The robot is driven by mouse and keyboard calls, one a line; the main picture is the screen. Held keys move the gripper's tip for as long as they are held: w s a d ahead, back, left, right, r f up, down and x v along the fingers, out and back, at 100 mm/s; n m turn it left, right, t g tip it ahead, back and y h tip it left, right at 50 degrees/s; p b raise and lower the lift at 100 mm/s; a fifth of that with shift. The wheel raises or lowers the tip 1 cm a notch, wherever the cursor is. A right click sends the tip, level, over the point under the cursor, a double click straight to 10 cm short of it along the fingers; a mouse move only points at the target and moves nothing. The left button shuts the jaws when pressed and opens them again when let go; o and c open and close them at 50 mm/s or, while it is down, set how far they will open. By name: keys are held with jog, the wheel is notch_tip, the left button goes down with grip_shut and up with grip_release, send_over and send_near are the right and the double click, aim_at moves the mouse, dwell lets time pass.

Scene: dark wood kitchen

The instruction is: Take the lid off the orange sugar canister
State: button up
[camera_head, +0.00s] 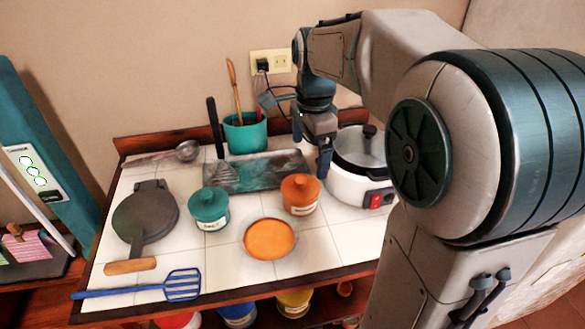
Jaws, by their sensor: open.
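My gripper (325,172) hangs just behind and to the right of the canister, in front of the white cooker. It is open and points downward. It appears apart from the lid, though the exact gap in depth is hard to judge. Nothing shows between its fingers.
A white rice cooker (360,178) stands close on the right. A dark tray (250,172) and teal utensil pot (245,133) are behind. A blue spatula (150,287) lies front left.

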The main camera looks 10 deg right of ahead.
aim_at(302, 179)
jog(key=w+f+m, duration=0.1)
jog(key=f, duration=0.1)
jog(key=w+f+m, duration=0.1)
jog(key=f, duration=0.2)
jog(key=w+f+m, duration=0.2)
jog(key=f, duration=0.1)
jog(key=shift+w+f+g, duration=0.1)
jog(key=shift+f+g, duration=0.1)
jog(key=shift+g, duration=0.1)
jog(key=shift+w+a+f, duration=0.1)
jog(key=shift+f, duration=1.2)
jog(key=shift+w+a+f, duration=0.1)
jog(key=shift+f, duration=1.2)
jog(key=c, duration=0.7)
